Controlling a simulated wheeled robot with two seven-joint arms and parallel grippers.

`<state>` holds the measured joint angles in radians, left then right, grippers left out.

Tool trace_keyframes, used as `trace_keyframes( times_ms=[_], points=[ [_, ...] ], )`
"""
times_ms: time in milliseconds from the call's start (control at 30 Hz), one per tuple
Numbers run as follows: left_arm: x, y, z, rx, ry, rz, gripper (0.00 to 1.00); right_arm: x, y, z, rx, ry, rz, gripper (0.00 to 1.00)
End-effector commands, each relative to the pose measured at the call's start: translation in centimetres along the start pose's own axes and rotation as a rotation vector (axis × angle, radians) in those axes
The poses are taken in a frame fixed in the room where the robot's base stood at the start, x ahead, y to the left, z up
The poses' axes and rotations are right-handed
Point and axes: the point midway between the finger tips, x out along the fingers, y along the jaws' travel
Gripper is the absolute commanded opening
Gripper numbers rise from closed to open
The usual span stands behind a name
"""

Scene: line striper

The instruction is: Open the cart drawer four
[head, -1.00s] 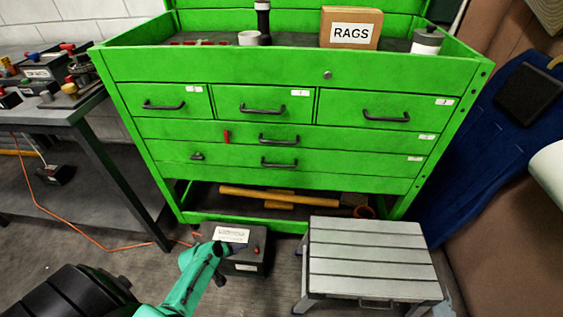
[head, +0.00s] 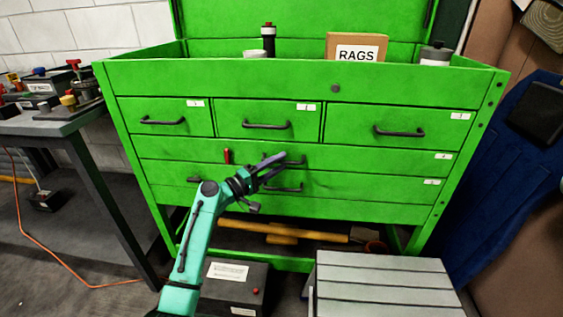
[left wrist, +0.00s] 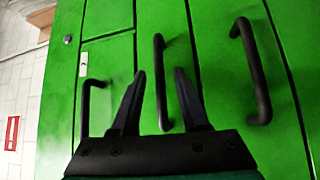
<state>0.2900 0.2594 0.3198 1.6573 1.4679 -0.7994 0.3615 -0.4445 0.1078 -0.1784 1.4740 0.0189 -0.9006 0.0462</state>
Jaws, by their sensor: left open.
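The green cart (head: 300,77) has a top row of small drawers and two wide drawers below. Drawer four (head: 370,156), the upper wide drawer, is shut; its small white label is at the right end. Its black bar handle (left wrist: 160,85) shows in the left wrist view, framed between the fingers of my left gripper (left wrist: 159,73). In the head view, my left gripper (head: 279,165) is open in front of that handle and partly hides it. I cannot tell whether the fingers touch the handle. My right gripper is not in view.
The lower wide drawer's handle (left wrist: 251,72) is close beside the gripper. A grey step stool (head: 385,285) and a dark battery box (head: 232,285) stand on the floor before the cart. A workbench (head: 60,124) stands left. A rags box (head: 356,47) sits on top.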

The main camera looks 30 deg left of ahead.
Motion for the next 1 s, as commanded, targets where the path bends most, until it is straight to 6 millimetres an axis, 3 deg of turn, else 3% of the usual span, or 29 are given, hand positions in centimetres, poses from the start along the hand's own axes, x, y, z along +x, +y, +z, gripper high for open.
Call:
trace_keyframes(
  times_ms=[100,367,467,500,1000],
  points=[
    [1.25,0.01,0.02,0.001,-0.001,0.0,0.45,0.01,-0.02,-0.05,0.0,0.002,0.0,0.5],
    [1.44,-0.09,0.04,0.001,0.0,-0.002,0.45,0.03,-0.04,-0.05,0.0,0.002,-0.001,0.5],
    [1.43,-0.08,0.04,0.001,0.0,-0.002,0.07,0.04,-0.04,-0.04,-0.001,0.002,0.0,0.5],
    [1.43,-0.09,0.04,0.001,0.0,-0.002,0.0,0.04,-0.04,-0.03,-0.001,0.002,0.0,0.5],
    [1.4,-0.12,0.06,0.001,-0.001,-0.002,0.0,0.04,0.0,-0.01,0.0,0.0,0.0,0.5]
  ],
)
